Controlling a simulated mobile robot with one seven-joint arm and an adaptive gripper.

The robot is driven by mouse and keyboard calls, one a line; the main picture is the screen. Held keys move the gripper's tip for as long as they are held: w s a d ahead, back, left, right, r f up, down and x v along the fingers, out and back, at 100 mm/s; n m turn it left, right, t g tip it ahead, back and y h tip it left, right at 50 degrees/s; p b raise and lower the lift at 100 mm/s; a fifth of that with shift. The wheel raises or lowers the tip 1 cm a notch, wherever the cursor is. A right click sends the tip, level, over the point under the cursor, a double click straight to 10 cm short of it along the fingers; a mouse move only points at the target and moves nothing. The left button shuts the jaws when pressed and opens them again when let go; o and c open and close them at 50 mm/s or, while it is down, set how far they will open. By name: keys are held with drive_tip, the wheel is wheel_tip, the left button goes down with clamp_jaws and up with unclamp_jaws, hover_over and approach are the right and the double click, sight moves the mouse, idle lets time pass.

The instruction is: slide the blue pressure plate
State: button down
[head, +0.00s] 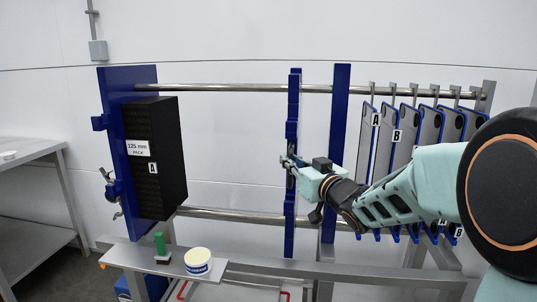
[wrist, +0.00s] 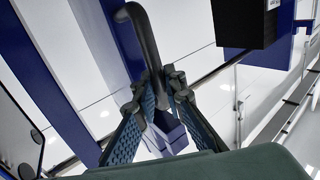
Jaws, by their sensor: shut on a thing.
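The blue pressure plate (head: 291,225) hangs upright and nearly edge-on between two horizontal steel rails, near the middle of the head view. In the wrist view it is the blue slab (wrist: 101,32) behind a dark curved handle (wrist: 143,28). My gripper (head: 288,166) reaches in from the right at mid-height of the plate. In the wrist view the two blue-grey fingers of my gripper (wrist: 163,92) are closed around the lower part of the handle. The handle's lower end is hidden between the fingers.
A black plate pack (head: 160,190) stands against the blue end plate (head: 114,95) at left, with open rail between it and the pressure plate. Another blue upright (head: 338,105) is close on the right. Several grey plates (head: 403,135) hang farther right. A tub (head: 198,262) sits on a front shelf.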

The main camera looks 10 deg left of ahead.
drive_tip(key=shift+d+f, duration=0.2)
drive_tip(key=shift+d, duration=0.65)
drive_tip(key=shift+w, duration=0.1)
drive_tip(key=c, duration=2)
unclamp_jaws()
drive_tip(key=shift+d, duration=0.15)
drive_tip(key=shift+r, duration=0.1)
drive_tip(key=v, duration=1.2)
